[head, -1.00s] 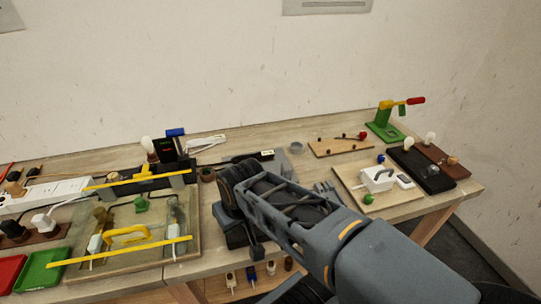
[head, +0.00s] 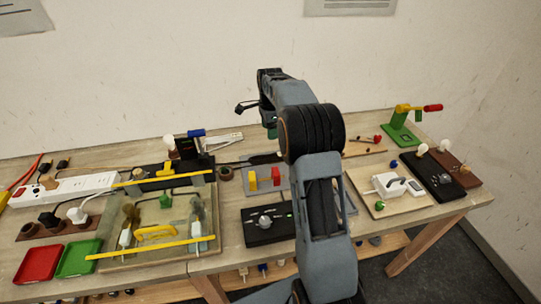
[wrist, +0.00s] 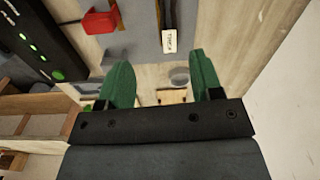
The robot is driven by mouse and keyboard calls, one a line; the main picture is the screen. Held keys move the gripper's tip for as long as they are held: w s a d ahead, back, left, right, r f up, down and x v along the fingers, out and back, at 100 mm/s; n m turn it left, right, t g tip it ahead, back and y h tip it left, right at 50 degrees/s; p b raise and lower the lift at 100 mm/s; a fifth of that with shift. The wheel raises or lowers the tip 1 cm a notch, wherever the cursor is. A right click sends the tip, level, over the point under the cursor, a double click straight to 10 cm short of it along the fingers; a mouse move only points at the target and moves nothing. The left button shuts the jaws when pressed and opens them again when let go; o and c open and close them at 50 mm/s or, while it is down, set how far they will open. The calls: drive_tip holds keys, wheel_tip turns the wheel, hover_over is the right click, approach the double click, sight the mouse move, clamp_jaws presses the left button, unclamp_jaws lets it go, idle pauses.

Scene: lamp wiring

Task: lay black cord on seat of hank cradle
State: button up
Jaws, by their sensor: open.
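A black cord (head: 262,158) lies on the table near the back, left of my arm. In the wrist view a dark strip with a white printed tag (wrist: 169,41), apparently its end, lies ahead of the fingers. A grey plate with a yellow block and a red block (head: 276,176) stands just in front of the cord; I cannot tell for sure that it is the hank cradle. The red block also shows in the wrist view (wrist: 100,21). My gripper (wrist: 160,66) is open and empty, its green fingers apart above the table. My arm hides part of the plate's right side.
A black control box (head: 266,226) stands in front of the grey plate. A board with yellow bars (head: 155,257) lies left. A white adapter on a wooden board (head: 402,204) and a green stand (head: 400,134) are right. A grey round cup (wrist: 180,76) shows beyond the fingers.

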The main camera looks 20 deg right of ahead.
drive_tip(key=m, duration=0.1)
hover_over(270, 156)
drive_tip(key=f, duration=0.5)
drive_tip(key=f+p, duration=0.1)
drive_tip(key=f, duration=0.1)
drive_tip(key=shift+s+d+f, duration=0.1)
drive_tip(key=shift+s+f, duration=0.15)
drive_tip(key=shift+f, duration=0.1)
drive_tip(key=shift+w+f+p, duration=0.2)
drive_tip(key=shift+f+p, duration=0.7)
drive_tip(key=shift+f, duration=2.5)
clamp_jaws()
drive_tip(key=shift+r, duration=0.1)
